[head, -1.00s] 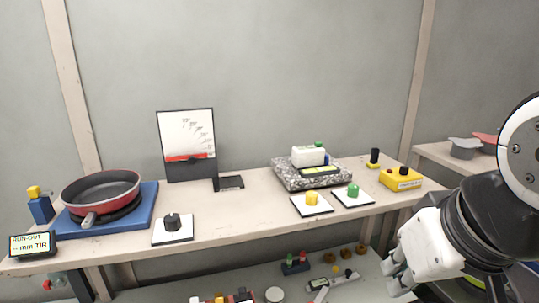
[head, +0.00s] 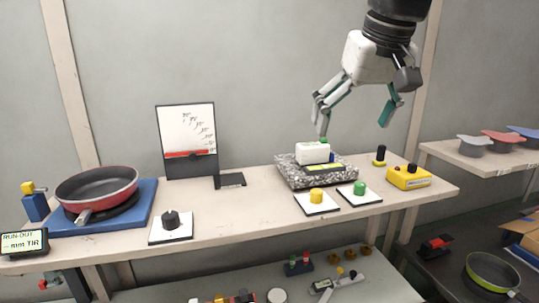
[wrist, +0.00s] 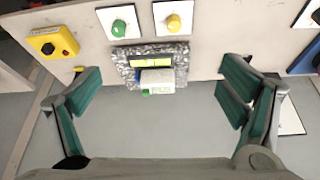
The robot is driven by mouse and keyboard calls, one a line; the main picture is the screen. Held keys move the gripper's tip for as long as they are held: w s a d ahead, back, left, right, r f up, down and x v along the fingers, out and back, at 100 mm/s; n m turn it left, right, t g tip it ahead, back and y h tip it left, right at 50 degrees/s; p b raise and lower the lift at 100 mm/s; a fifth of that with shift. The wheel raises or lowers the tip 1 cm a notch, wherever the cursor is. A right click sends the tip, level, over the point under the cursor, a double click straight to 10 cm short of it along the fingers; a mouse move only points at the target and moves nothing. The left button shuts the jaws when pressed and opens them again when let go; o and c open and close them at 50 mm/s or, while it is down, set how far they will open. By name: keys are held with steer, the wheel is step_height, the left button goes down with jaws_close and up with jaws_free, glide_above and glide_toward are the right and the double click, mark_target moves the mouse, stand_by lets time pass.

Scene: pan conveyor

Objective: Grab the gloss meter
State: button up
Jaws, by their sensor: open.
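A small white box-shaped device with a green button, which looks like the gloss meter (head: 312,152), sits on a speckled granite block (head: 290,176) on the bench. In the wrist view the white device (wrist: 158,77) lies centred between my fingers, below a yellow-green display (wrist: 151,63) on the block. My gripper (head: 355,125) is open and empty, with its fingers pointing down above and slightly right of the device in the head view. In the wrist view the teal pads of my gripper (wrist: 160,95) stand wide apart on either side. No contact with the device shows.
A yellow button (head: 317,196) and a green button (head: 359,187) on white plates stand in front of the block. A yellow box (head: 408,178) and a black knob (head: 380,154) are right of it. A pan (head: 97,188) and a chart stand (head: 187,140) are left.

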steer(key=n+b, duration=0.1)
glide_toward(312, 144)
steer(key=f, duration=0.1)
steer(key=w+f, duration=0.1)
steer(key=w+f+p, duration=0.1)
steer(key=shift+a+f+g, duration=0.1)
steer(key=shift+a+g, duration=0.2)
steer(key=x, duration=0.1)
steer(key=p+x, duration=0.1)
steer(key=x, duration=0.2)
steer(key=shift+d+f, duration=0.3)
steer(key=shift+w+f+p, duration=0.25)
steer(key=shift+f+p, duration=0.05)
steer(key=shift+f, duration=0.2)
steer(key=c, duration=1.5)
steer(key=shift+c, duration=0.7)
steer(key=shift+r, duration=0.15)
